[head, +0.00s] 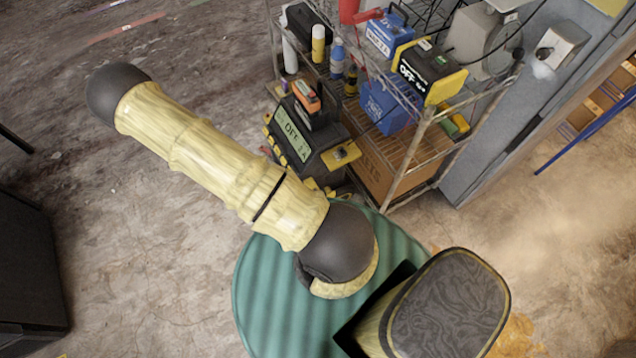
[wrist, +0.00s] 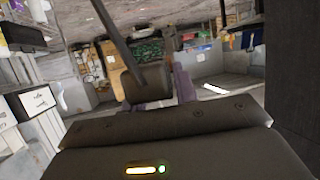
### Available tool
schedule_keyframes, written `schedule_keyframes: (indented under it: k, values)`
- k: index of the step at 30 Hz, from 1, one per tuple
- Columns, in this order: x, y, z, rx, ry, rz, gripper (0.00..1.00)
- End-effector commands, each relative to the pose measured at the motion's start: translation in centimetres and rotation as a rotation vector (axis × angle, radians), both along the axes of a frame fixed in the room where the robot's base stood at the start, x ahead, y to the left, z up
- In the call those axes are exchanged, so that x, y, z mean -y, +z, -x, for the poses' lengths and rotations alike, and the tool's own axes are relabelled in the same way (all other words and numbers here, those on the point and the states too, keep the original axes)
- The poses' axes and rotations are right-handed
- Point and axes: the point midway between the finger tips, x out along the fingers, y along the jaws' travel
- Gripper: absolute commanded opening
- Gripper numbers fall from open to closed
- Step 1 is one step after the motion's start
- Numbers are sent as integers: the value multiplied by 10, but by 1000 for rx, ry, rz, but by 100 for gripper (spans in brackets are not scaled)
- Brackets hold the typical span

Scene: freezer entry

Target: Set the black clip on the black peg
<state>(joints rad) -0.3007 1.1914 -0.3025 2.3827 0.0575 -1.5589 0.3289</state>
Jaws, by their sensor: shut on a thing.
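In the wrist view, the dark housing of my gripper (wrist: 163,88) fills the bottom, with a lit strip and a green light. A dark block with a long dark bar running up and left stands just beyond it, beside a purple-grey part. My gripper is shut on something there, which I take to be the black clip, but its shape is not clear. In the head view my yellow arm crosses the left and centre; my gripper cannot be made out there. I cannot pick out the black peg with certainty in either view.
A wire shelf rack (head: 408,160) at upper centre holds bottles, blue boxes and a black-and-yellow unit (head: 432,72). The concrete floor (head: 130,240) at left is mostly clear.

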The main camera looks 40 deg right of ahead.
Motion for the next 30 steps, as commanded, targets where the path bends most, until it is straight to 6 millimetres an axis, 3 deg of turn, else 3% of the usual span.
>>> schedule_keyframes:
  k: [17,23,30]
  values:
    - [3,-5,-2,2,-13,0,3]
    - [27,-31,-9,4,-101,-1,3]
    - [72,-69,-17,5,-280,-2,3]
